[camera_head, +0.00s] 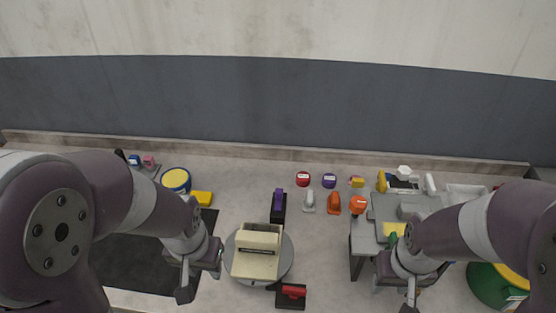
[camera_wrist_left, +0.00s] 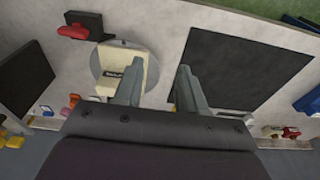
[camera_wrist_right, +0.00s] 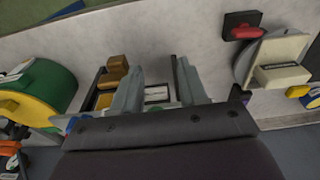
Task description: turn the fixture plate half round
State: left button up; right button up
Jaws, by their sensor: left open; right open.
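The fixture plate is a round grey disc (camera_head: 287,262) at the lower middle of the head view, with a cream block-shaped fixture (camera_head: 257,262) on top. It also shows in the left wrist view (camera_wrist_left: 98,66), left of the fingers, and at the right of the right wrist view (camera_wrist_right: 243,66). A black block with a red handle (camera_head: 293,292) sits at its near edge, and one with a purple part (camera_head: 279,203) at its far edge. My left gripper (camera_head: 200,280) is open and empty, left of the plate. My right gripper (camera_head: 408,296) is open, well right of it.
A dark mat (camera_head: 140,262) lies left of the plate under my left arm. A grey stand (camera_head: 362,240) with small items is to the right, and a green and yellow drum (camera_head: 487,285) is at far right. Small coloured objects line the back near the wall.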

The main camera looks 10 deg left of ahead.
aim_at(259, 255)
jog(key=j+z, duration=0.2)
jog(key=z, duration=0.15)
jog(key=i+j+z, duration=0.1)
jog(key=z, duration=0.25)
jog(key=j+z, duration=0.35)
jog(key=l, duration=0.05)
